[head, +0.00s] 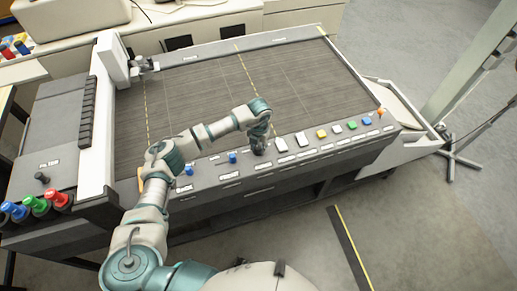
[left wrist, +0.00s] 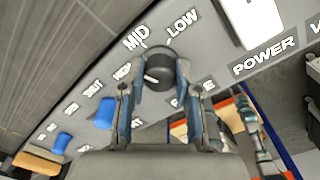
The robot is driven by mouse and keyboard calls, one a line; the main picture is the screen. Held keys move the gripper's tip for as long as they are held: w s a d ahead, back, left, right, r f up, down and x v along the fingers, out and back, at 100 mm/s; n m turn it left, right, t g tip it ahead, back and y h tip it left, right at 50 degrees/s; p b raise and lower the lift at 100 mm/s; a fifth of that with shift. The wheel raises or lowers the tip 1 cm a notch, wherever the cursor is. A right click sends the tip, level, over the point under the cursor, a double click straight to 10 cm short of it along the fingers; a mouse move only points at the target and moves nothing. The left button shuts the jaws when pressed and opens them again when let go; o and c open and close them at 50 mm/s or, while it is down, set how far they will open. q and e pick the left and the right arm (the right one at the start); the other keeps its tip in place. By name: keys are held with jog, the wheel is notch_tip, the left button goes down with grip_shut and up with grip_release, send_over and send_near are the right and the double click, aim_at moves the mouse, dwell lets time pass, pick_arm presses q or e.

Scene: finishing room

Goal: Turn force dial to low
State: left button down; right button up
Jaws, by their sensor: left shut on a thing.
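The force dial (left wrist: 160,70) is a round dark knob with a white pointer mark, in the middle of the left wrist view. Its mark lies on the left side, towards the partly hidden HIGH label (left wrist: 122,72). The MID label (left wrist: 136,36) and LOW label (left wrist: 182,24) stand beyond it. My left gripper (left wrist: 160,76) is shut on the dial, one finger on each side. The FORCE label below is partly covered by a finger. In the head view my left gripper (head: 260,146) is at the front panel and hides most of the dial. My right gripper is not in view.
Blue knobs (head: 232,158) (head: 189,171) sit left of the gripper on the panel. White buttons (head: 281,145) and coloured ones are to its right. The grey cutting bed (head: 200,95) lies behind. Red, green and blue capped items (head: 58,198) stand at the left.

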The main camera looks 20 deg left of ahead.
pick_arm(q)
jog(key=m+b, duration=0.2)
jog(key=m, duration=0.1)
jog(key=shift+m, duration=0.3)
jog(key=m+b, duration=0.2)
jog(key=m, duration=0.1)
jog(key=shift+m+b, duration=0.3)
jog(key=shift+b, duration=0.05)
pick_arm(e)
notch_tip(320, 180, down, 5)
pick_arm(q)
jog(key=m+b, duration=0.3)
jog(key=m, duration=0.3)
jog(key=shift+w+a+r+m+b, duration=0.1)
jog(key=shift+m+b, duration=0.2)
jog(key=shift+m, duration=0.1)
jog(key=shift+r+m+b, duration=0.15)
jog(key=shift+m+b, duration=0.25)
jog(key=shift+m, duration=0.6)
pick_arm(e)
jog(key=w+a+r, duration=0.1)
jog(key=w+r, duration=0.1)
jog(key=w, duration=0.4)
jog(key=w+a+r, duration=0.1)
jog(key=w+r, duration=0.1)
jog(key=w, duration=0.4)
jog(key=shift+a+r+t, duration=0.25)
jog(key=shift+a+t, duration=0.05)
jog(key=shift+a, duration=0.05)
